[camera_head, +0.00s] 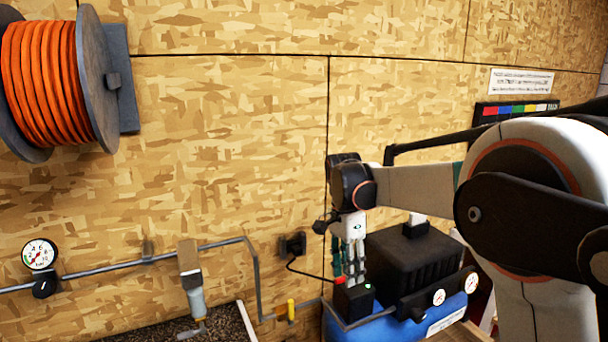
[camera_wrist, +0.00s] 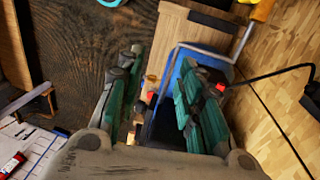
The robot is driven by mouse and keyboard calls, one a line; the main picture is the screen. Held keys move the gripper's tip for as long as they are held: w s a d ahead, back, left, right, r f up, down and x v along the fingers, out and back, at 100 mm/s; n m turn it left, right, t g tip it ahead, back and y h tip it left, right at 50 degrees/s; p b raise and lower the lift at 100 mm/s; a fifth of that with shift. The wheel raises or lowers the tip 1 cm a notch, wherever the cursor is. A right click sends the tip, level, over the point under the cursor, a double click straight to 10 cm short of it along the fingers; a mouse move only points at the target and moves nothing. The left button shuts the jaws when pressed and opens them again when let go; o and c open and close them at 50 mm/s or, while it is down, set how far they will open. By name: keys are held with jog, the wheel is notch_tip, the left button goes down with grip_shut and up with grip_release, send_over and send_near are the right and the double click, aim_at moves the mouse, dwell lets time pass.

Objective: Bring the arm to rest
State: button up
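My gripper (camera_head: 350,278) points down in the head view, just above or beside a small black box with a green light (camera_head: 355,298) on the blue compressor (camera_head: 395,325); I cannot tell whether they touch. In the wrist view my gripper (camera_wrist: 160,98) has its green-padded fingers apart, with nothing held between them. Through the gap I see a dark part with a red spot (camera_wrist: 153,97) and some of the blue tank (camera_wrist: 178,75).
Behind is a chipboard wall (camera_head: 230,130) with an orange hose reel (camera_head: 55,85), a gauge (camera_head: 40,254) and a grey pipe (camera_head: 220,243). A cable (camera_wrist: 275,72) runs to the wall. In the wrist view a white gridded sheet (camera_wrist: 45,150) lies at lower left.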

jog(key=s+d+r+n+t+b, duration=0.1)
jog(key=s+d+n+t+b, duration=0.2)
jog(key=s, duration=0.4)
jog(key=s+d+r+n+t+b, duration=0.1)
jog(key=s+d+r+n+t, duration=0.2)
jog(key=s, duration=0.5)
jog(key=s+d+f+n+t+b, duration=0.2)
jog(key=s+f+n, duration=0.4)
jog(key=s, duration=0.5)
notch_tip(320, 180, down, 3)
jog(key=shift+s+d+r+n+t+y, duration=0.15)
jog(key=shift+s+d+n+t+y, duration=0.3)
jog(key=shift+d, duration=0.25)
